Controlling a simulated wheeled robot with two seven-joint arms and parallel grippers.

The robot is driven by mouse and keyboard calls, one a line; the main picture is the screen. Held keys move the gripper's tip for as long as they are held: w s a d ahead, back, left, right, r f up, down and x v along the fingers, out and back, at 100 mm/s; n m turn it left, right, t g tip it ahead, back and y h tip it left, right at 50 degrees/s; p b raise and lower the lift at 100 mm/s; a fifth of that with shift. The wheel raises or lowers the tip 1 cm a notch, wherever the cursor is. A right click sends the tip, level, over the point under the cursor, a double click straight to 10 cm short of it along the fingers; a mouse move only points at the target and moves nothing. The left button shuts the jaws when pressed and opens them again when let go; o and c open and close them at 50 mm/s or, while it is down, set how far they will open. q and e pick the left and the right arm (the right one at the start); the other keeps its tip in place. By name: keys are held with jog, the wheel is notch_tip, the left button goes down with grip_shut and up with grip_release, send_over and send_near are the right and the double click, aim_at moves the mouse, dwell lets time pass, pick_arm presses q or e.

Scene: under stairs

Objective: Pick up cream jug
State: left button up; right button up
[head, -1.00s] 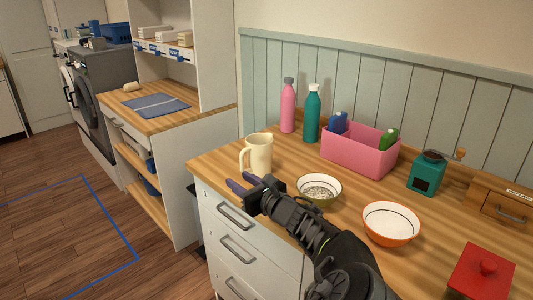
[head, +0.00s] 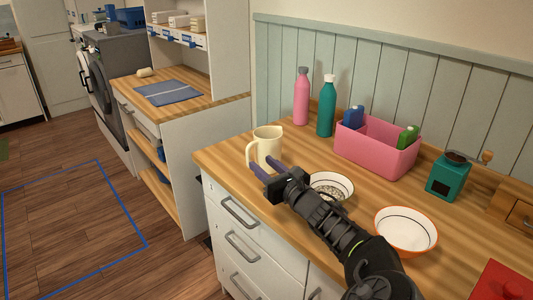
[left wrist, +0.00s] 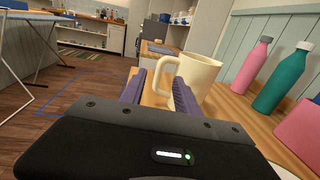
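The cream jug (head: 268,146) stands upright on the wooden counter near its left end, with its handle toward the left. It also shows in the left wrist view (left wrist: 199,75), just beyond my fingers. My left gripper (head: 261,162) is open, with its two purple fingers reaching up to the jug's near side. In the left wrist view the jug's handle shows between the two fingertips (left wrist: 158,77); contact cannot be told. The right finger overlaps part of the jug's body there. My right gripper is not in view.
A patterned bowl (head: 333,181) sits close beside my left gripper, partly hidden by it. An orange-rimmed bowl (head: 405,229) lies to its right. A pink bottle (head: 301,98), a teal bottle (head: 326,108) and a pink bin (head: 374,150) stand behind.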

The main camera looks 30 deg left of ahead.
aim_at(264, 152)
pick_arm(q)
notch_tip(264, 152, down, 4)
jog(key=shift+a+r, duration=0.15)
jog(key=shift+r, duration=0.05)
jog(key=shift+w+a+r, duration=0.15)
jog(key=shift+w+a, duration=0.2)
jog(key=shift+a, duration=0.25)
jog(key=shift+w+a, duration=0.2)
jog(key=shift+a, duration=0.2)
jog(key=x, duration=0.5)
grip_shut()
dwell(0.9)
